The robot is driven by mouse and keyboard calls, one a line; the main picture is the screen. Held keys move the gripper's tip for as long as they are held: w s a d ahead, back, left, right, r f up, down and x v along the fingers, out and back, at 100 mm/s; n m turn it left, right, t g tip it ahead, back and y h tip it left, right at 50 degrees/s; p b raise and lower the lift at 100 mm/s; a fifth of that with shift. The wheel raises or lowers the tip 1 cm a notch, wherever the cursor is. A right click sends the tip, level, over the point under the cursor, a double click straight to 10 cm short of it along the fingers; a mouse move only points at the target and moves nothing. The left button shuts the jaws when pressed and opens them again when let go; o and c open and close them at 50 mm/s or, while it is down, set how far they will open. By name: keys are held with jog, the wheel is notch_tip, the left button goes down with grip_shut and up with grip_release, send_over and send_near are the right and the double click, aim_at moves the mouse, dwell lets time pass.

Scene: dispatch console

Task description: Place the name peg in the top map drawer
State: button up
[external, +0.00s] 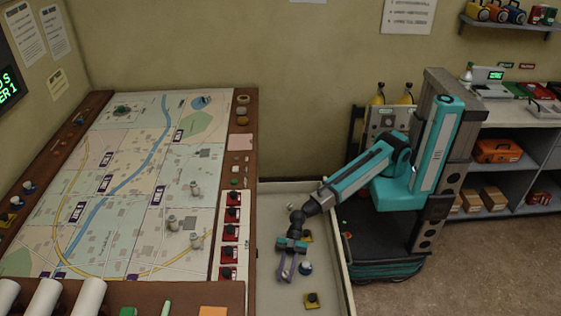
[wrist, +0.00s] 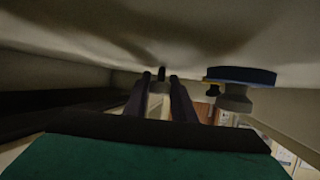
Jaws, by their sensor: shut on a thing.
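The open map drawer (external: 328,296) is a pale, shallow tray pulled out at the right side of the map table. My gripper (external: 285,275) reaches down into it, low over its floor. In the wrist view my gripper (wrist: 160,82) is shut on a small grey piece, the name peg (wrist: 157,86), mostly hidden between the fingers. Whether it touches the drawer floor I cannot tell. In the drawer, a peg with a blue disc (external: 305,268) stands just right of my fingers; it also shows in the wrist view (wrist: 240,76).
A small pale piece (external: 291,207) is farther back. The map table (external: 251,150) edges the drawer on the left. Free floor shows at the drawer's front right.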

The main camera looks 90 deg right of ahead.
aim_at(286, 271)
jog(key=o, duration=1)
jog(key=shift+r+p, duration=0.15)
jog(key=shift+p, duration=0.15)
jog(key=v, duration=0.6)
jog(key=shift+d+r, duration=0.2)
jog(key=shift+d, duration=0.05)
jog(key=p+v, duration=0.2)
jog(key=p, duration=0.1)
jog(key=shift+s+d+r, duration=0.1)
jog(key=shift+d+r, duration=0.1)
jog(key=shift+d, duration=0.05)
jog(key=p+v, duration=0.2)
jog(key=p, duration=0.3)
jog(key=shift+d+p, duration=0.1)
jog(key=shift+p, duration=0.3)
jog(key=shift+s+d+p, duration=0.1)
jog(key=shift+d+p, duration=0.1)
jog(key=shift+p, duration=0.15)
jog(key=shift+d, duration=0.1)
